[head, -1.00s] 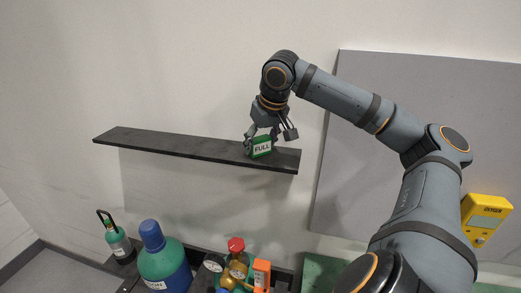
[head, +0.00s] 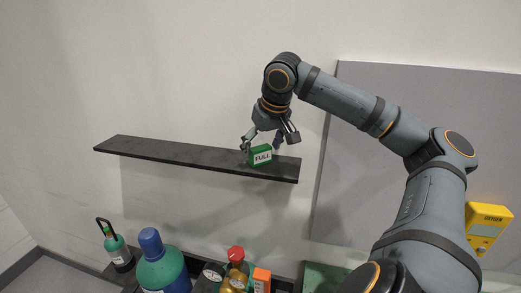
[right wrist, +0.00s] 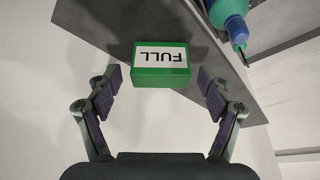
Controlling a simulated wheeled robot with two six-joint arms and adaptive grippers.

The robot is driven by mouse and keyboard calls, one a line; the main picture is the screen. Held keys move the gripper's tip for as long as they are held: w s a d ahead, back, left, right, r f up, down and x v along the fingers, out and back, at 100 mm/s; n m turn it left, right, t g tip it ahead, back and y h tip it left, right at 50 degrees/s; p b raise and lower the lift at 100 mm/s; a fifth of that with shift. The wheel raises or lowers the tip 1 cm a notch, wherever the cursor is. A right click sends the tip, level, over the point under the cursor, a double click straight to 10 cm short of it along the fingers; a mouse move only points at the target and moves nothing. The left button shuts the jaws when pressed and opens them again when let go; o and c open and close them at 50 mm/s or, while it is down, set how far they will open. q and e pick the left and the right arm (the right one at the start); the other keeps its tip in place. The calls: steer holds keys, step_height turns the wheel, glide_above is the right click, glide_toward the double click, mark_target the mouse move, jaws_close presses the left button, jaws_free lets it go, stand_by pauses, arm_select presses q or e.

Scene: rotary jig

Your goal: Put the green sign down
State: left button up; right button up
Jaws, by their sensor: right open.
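The green sign (head: 261,155) is a small green block with a white "FULL" label. It stands on the dark wall shelf (head: 180,154), near the shelf's right end. In the right wrist view the sign (right wrist: 160,82) lies between and beyond the two fingers, with a gap on each side. My right gripper (head: 263,143) is open and empty, just above the sign, with its fingers spread to either side. The shelf also fills much of the upper right wrist view (right wrist: 95,13). My left gripper is not in view.
Below the shelf stand a blue-and-green cylinder (head: 160,266), a small green cylinder (head: 117,248), an amber bottle with a red cap (head: 236,270) and an orange box (head: 262,280). A grey panel (head: 400,150) and a yellow device (head: 487,228) are at right. The shelf's left part is bare.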

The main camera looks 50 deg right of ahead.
steer(key=p+v, duration=0.3)
steer(key=v, duration=0.7)
steer(key=shift+s+r, duration=0.15)
steer(key=shift+a, duration=0.1)
